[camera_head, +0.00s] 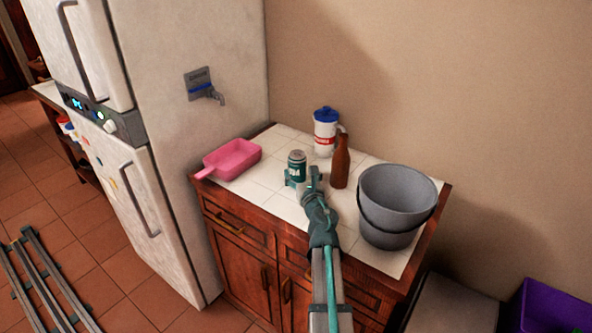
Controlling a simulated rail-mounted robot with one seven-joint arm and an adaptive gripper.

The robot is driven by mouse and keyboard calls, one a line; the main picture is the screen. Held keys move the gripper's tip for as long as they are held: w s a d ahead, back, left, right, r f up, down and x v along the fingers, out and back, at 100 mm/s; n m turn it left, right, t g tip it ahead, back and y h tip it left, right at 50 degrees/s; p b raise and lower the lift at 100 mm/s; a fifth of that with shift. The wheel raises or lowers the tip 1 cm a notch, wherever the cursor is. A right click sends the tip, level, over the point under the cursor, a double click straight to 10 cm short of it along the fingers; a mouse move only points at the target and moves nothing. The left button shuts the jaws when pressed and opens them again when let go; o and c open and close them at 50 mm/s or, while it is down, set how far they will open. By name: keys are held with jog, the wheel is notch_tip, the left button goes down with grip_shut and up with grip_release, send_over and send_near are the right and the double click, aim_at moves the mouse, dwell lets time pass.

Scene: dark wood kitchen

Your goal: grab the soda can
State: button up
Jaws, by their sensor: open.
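The soda can (297,160) is dark green with a silver top and pale lettering. It stands upright on the white tiled top of the wooden cabinet, near the middle. My gripper (302,180) is open at the can's lower part, with one finger at the can's lower left and the other at its right. The fingers overlap the can's base in this view, and I cannot tell whether they touch it. My arm comes in from the bottom of the picture and hides part of the countertop.
A brown bottle (341,162) and a white jug with a blue lid (325,136) stand close behind and right of the can. A grey bucket (392,200) is at the right, a pink scoop (233,158) at the left. A fridge (180,130) stands left of the cabinet (235,258).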

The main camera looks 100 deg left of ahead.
jog(key=p+x, duration=0.1)
jog(key=x, duration=0.7)
jog(key=shift+a+f+p, duration=0.1)
jog(key=shift+f+p, duration=0.05)
jog(key=shift+p, duration=0.15)
jog(key=c, duration=0.7)
